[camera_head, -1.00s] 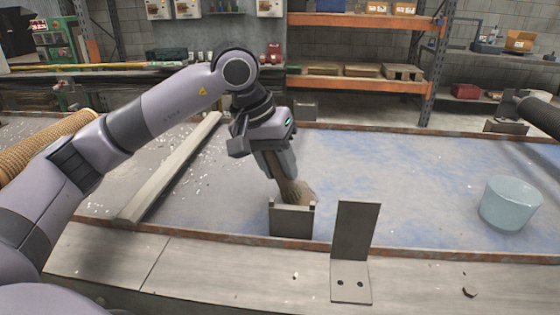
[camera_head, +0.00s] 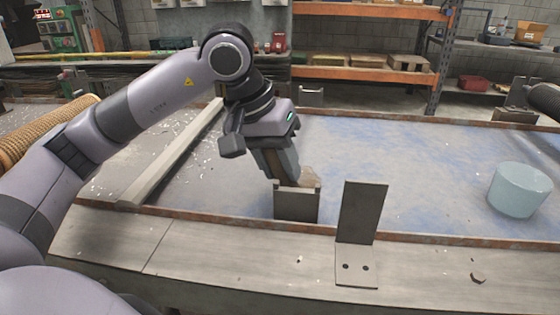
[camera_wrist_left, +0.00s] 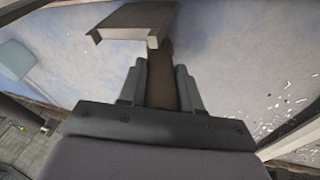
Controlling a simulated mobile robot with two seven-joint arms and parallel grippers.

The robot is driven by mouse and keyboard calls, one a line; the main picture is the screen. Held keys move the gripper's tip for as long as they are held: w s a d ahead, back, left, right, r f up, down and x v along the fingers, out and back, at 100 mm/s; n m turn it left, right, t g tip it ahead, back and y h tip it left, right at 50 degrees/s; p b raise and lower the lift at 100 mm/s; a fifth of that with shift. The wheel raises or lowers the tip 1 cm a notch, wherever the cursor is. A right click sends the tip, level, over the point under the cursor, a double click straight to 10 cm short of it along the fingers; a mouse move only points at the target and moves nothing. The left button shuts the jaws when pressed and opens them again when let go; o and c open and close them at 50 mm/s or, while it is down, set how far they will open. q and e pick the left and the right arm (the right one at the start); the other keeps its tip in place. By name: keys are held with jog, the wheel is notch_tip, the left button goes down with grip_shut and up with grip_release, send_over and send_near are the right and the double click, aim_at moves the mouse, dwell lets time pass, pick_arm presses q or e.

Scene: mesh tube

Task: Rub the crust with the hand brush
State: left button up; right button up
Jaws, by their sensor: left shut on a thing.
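My left gripper (camera_head: 276,165) is shut on the brown handle of the hand brush (camera_head: 306,176) and points down, tilted. The brush's pale bristle end is at a small grey metal bracket (camera_head: 296,204) by the table's near edge, partly hidden behind the bracket's upright plate. I cannot tell whether the bristles touch anything. In the left wrist view the brown handle (camera_wrist_left: 162,80) lies between the two grey fingers, and its far end goes out of sight under the bracket (camera_wrist_left: 137,20). I cannot make out the crust. My right gripper is not in view.
A taller grey angle plate (camera_head: 362,212) stands right of the bracket on the near ledge. A pale blue cylinder (camera_head: 518,190) stands on the blue-stained table (camera_head: 430,170) at right. A long grey bar (camera_head: 175,158) lies at left beside white chips. The table's middle is clear.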

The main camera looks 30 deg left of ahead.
pick_arm(q)
jog(key=shift+r, duration=0.1)
jog(key=shift+r+p, duration=2.1)
jog(key=shift+r, duration=0.8)
jog(key=shift+r, duration=0.1)
jog(key=shift+r+p, duration=1.1)
jog(key=shift+r, duration=0.4)
jog(key=shift+f, duration=0.1)
